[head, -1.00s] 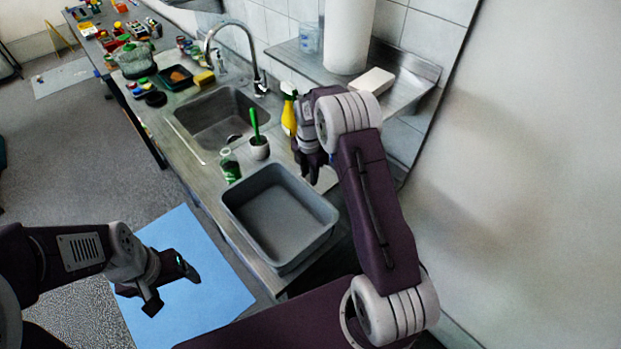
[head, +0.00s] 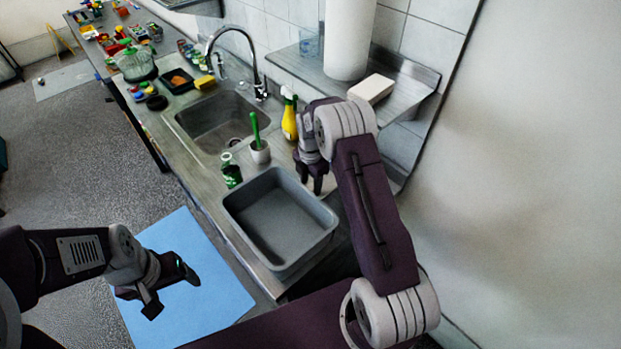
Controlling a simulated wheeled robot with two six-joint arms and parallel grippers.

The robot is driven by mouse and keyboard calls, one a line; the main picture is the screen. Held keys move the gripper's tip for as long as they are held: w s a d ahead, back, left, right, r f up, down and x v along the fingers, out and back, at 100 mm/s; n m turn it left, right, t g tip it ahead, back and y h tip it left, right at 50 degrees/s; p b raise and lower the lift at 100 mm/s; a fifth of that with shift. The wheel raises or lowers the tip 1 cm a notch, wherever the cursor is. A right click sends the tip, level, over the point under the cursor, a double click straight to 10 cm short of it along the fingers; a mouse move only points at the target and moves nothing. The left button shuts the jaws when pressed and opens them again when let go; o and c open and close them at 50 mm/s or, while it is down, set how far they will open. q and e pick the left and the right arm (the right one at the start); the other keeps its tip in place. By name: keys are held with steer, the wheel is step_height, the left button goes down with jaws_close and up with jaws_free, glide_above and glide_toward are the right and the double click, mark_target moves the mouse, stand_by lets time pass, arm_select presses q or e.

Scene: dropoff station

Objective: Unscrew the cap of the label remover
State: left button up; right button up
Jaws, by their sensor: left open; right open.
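My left gripper (head: 172,292) is open and empty above the blue mat, well below the bottle in the picture.
A grey tub (head: 325,225) sits in front of the sink (head: 185,122). A white pot (head: 260,155) with a green-handled brush and a yellow spray bottle (head: 289,122) stand near my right gripper. A wall shelf (head: 420,70) holds a paper roll and a white block.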

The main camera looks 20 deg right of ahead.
mark_target(310, 187)
step_height(310, 187, up, 12)
steer(key=b, duration=0.1)
steer(key=shift+f, duration=0.1)
